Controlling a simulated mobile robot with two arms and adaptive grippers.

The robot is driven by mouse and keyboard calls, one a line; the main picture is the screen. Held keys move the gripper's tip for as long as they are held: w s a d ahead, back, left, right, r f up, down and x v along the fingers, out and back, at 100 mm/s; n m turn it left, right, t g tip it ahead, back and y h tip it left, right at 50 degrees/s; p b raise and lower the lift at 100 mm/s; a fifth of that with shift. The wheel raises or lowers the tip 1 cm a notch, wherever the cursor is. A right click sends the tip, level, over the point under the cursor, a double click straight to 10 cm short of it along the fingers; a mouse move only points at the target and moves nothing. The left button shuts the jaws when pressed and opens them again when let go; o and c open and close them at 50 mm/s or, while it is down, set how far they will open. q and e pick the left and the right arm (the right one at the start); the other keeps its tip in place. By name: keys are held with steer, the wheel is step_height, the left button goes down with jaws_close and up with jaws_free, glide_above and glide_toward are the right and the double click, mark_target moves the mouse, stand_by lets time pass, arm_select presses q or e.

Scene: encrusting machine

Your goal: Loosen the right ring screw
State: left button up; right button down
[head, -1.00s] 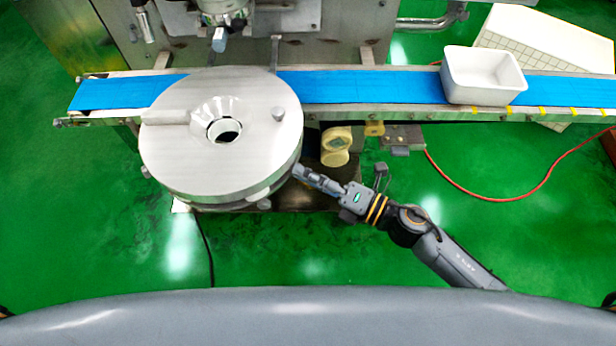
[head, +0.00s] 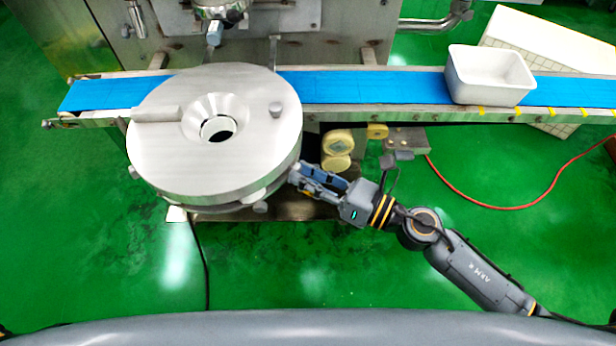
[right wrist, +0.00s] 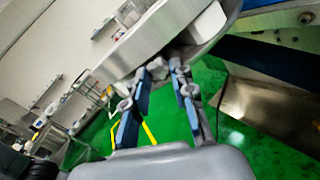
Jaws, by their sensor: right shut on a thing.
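The round steel ring unit (head: 160,165) of the machine stands at left centre in the head view, with small screw knobs around its lower rim. My right gripper (head: 296,176) is at the right side of this rim, its fingertips shut on the right ring screw, which they mostly hide. In the right wrist view, the right gripper (right wrist: 161,69) has its two blue-padded fingers reaching to the small grey ring screw (right wrist: 158,67) under the steel rim (right wrist: 150,45). My left gripper is not in view.
Another knob (head: 260,207) sits on the front of the rim. A blue conveyor belt (head: 360,87) runs behind, with a white bin (head: 490,80) on it. Cream-coloured round parts (head: 338,143) lie below the belt, near my gripper. The green floor (head: 330,260) in front is clear.

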steer(key=shift+f+n, duration=0.1)
steer(key=shift+n, duration=0.5)
steer(key=c, duration=1.1)
jaws_free()
steer(key=v, duration=1.2)
